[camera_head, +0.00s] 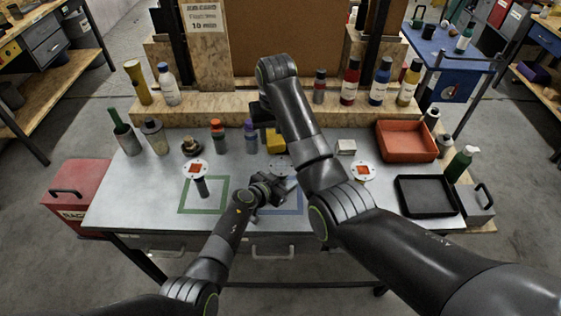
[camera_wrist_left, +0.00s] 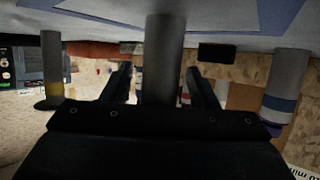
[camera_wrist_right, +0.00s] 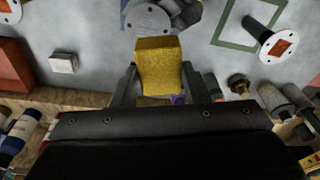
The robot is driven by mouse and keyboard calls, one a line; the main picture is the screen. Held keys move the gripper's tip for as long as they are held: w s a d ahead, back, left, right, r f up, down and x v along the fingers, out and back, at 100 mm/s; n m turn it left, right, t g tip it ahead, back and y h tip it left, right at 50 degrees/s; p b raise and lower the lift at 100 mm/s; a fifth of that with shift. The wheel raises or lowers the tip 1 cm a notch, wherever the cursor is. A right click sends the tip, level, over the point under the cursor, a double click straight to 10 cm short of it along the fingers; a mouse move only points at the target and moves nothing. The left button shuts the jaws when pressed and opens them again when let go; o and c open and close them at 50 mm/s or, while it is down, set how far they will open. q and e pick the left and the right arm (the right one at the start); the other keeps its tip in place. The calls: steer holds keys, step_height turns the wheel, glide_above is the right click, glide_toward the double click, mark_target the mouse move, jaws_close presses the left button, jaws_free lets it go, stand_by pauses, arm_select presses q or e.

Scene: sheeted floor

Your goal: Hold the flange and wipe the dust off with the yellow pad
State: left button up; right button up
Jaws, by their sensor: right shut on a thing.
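A flange (camera_head: 283,168) with a bare grey disc stands by the blue-outlined square (camera_head: 292,210); no orange patch shows on its visible part. My left gripper (camera_head: 272,186) is around its stem (camera_wrist_left: 165,60), with the fingers spread and a gap beside the stem. My right gripper (camera_wrist_right: 158,82) is shut on the yellow pad (camera_wrist_right: 158,65), close beside the flange disc (camera_wrist_right: 148,20). A second flange (camera_head: 194,169) with an orange patch stands at the green-outlined square (camera_head: 181,209). A third flange (camera_head: 363,171) with an orange patch is at right, its lower part hidden by my right arm.
An orange tray (camera_head: 407,155) and a black tray (camera_head: 428,211) are on the table's right. A small white box (camera_head: 346,146) sits behind the third flange. Several bottles stand along the back and left. A red toolbox (camera_head: 75,195) is at far left.

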arm_select(q)
steer(key=v, duration=1.2)
stand_by(0.4)
steer(key=shift+a+f, duration=0.1)
